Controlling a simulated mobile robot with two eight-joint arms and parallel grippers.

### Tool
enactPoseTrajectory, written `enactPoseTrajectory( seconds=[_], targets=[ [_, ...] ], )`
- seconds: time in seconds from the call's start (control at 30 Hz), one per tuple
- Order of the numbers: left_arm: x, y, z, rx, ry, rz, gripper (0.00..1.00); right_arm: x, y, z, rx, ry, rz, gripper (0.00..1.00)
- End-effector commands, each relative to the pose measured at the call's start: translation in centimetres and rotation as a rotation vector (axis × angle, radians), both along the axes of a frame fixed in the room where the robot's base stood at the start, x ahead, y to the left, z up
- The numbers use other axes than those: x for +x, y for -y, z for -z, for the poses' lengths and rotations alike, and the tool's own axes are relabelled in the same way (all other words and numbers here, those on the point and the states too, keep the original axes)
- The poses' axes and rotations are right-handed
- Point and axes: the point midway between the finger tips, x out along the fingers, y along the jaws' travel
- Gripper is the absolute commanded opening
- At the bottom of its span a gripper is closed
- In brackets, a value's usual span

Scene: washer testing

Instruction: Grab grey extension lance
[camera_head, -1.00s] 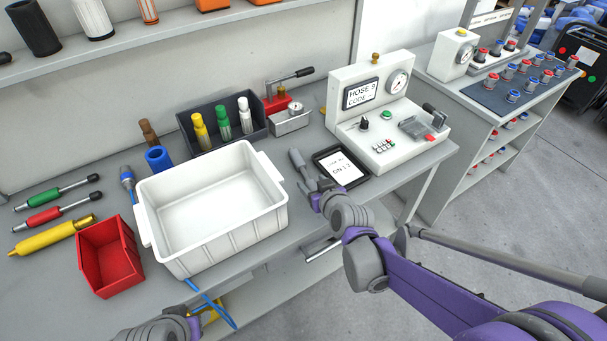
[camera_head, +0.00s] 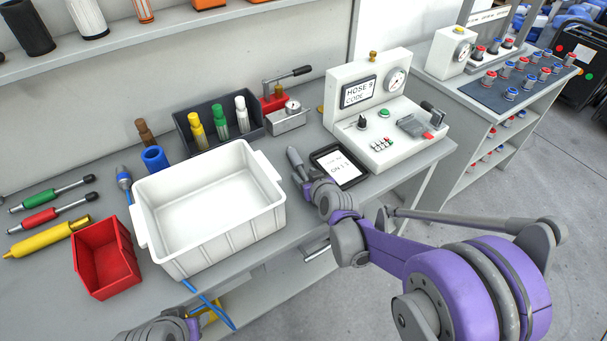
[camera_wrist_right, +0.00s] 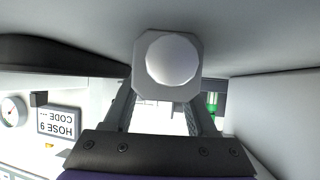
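The grey extension lance appears to be the grey cylinder (camera_head: 294,158) lying on the bench between the white bin and the tablet. In the right wrist view its near end seems to be the grey octagonal block with a pale round face (camera_wrist_right: 170,60). My right gripper (camera_head: 306,181) is at the near end of this cylinder. In the wrist view its two fingers (camera_wrist_right: 162,112) stand apart, with the block in front of them; I see no clear grip on it. My left arm shows only at the bottom edge, and its fingers cannot be made out.
The white bin (camera_head: 178,257) stands left of my right gripper, and the tablet (camera_head: 338,165) lies close on its right. Green (camera_head: 55,192) and red (camera_head: 52,213) lances lie at far left, beyond a red bin (camera_head: 107,285).

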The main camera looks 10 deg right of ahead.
Motion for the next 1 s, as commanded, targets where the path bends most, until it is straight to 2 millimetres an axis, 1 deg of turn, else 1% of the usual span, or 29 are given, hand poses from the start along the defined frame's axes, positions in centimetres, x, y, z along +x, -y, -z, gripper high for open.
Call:
enactPoseTrajectory(
  seconds=[0.03,0.17,0.2,0.3,0.83,0.93,1.0],
  targets=[
    [0.0,0.0,0.0,0.0,0.0,0.0,0.5,0.0,0.0,0.0,0.0,0.0,0.0,0.46],
    [0.0,0.0,0.0,0.0,0.0,0.0,0.5,0.0,0.0,0.0,0.0,0.0,0.0,0.23],
    [0.0,0.0,0.0,0.0,0.0,0.0,0.5,0.0,0.0,0.0,0.0,0.0,0.0,0.15],
    [0.0,0.0,0.0,0.0,0.0,0.0,0.5,0.0,0.0,0.0,0.0,0.0,0.0,0.0],
    [0.0,0.0,0.0,0.0,0.0,0.0,0.5,-0.1,0.0,0.0,0.0,-0.002,-0.001,0.0],
    [0.0,0.0,-0.1,0.0,0.0,0.0,0.5,-0.1,0.0,-0.6,-0.001,-0.002,-0.001,0.0],
    [0.0,0.0,-0.3,0.0,0.001,0.0,0.5,-0.1,0.0,-1.6,-0.001,-0.001,-0.001,0.0]
  ],
)
